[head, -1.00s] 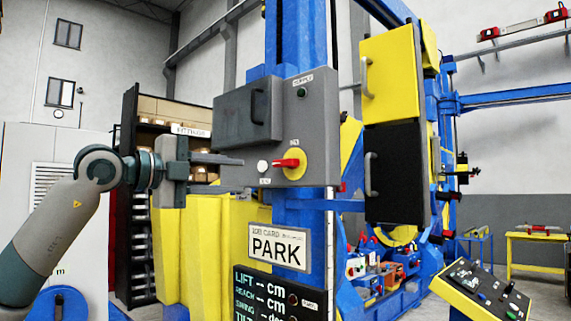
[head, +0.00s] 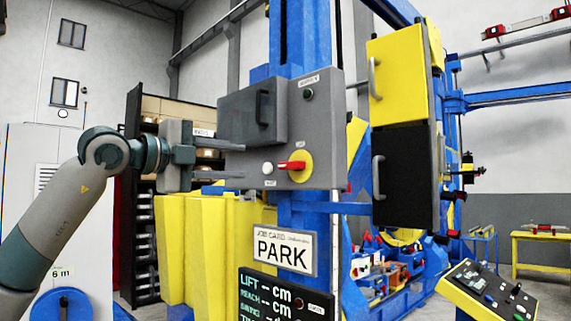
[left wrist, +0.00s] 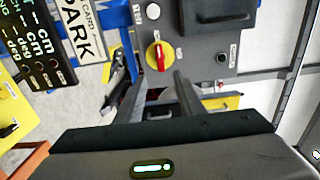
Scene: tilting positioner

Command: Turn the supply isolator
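The supply isolator is a red handle (head: 291,165) on a round yellow plate (head: 302,174), on the grey panel's front. The handle lies about level, its end towards the left. In the left wrist view the red handle (left wrist: 160,58) points down the picture, towards the gap between my fingers. My left gripper (head: 242,161) is open and empty, left of the isolator, its two fingers one above the other and pointing right. It also shows in the left wrist view (left wrist: 160,79); the fingers appear apart from the handle. My right gripper is not in view.
The grey panel (head: 327,135) carries a box with a handle (head: 262,105), a white button (head: 267,168) and a dark green lamp (head: 308,94). Below are a PARK card (head: 285,252) and a black display (head: 262,285). Yellow and black cabinet doors stand right of it.

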